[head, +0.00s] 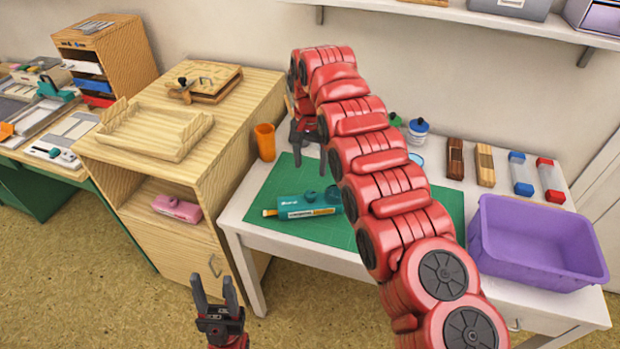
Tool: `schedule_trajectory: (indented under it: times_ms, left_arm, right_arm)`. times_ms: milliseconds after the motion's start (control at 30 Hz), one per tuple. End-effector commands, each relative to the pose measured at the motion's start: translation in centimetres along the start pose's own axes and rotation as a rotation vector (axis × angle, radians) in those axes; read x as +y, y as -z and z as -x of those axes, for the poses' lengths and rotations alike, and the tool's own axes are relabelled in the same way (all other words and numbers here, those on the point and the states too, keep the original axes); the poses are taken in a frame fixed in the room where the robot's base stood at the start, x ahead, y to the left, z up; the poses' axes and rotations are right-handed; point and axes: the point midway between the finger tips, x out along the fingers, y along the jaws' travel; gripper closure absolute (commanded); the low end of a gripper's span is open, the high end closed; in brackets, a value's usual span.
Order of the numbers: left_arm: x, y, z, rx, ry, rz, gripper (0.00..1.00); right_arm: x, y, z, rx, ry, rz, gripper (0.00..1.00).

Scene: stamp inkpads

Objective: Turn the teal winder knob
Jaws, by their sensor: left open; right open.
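A teal device (290,214) with a label strip and a yellow tip lies on the green cutting mat (282,183). A teal round knob (333,194) shows at its right end, partly beside my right arm. A smaller dark round piece sits just left of the knob. My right gripper (309,158) is open and empty, pointing down above the back left part of the mat, behind the device and apart from it. My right arm crosses the table and hides much of the mat. My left gripper (213,283) is open and empty in front of the wooden cabinet, away from the device.
An orange cup (265,142) stands left of the mat. A purple bin (535,243) sits at the table's right, with several block-like items behind it. A wooden tray (155,133) rests on the cabinet (235,140). A shelf (490,18) hangs above.

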Motion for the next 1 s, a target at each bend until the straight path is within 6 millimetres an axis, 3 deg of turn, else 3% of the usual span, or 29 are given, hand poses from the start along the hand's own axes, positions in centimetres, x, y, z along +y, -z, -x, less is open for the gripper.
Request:
schedule_trajectory:
  times_ms: [33,100,300,500,867,1000]
  left_arm:
    - [-0.1,0.3,-1.7,0.002,0.000,0.000,0.50]
    - [-0.2,0.6,-3.3,0.002,0.000,0.000,0.50]
    - [-0.3,1.1,-6.1,0.002,0.000,0.000,0.50]
    - [-0.3,1.2,-7.0,0.002,0.000,0.000,0.50]
    - [-0.3,1.2,-6.9,0.002,0.000,0.000,0.50]
    - [-0.4,1.3,-7.3,0.002,0.000,0.000,0.50]
  right_arm:
    - [-0.3,-0.3,2.1,-0.004,0.001,0.005,0.31]
    - [0.0,-0.1,3.8,-0.003,0.000,0.000,0.31]
    - [0.0,-0.1,6.6,-0.003,0.000,0.002,0.31]
    - [0.0,-0.1,7.5,-0.003,-0.001,0.002,0.31]
    - [0.0,-0.1,7.4,-0.003,-0.001,-0.005,0.31]
    - [0.0,0.0,7.5,-0.003,-0.001,-0.177,0.31]
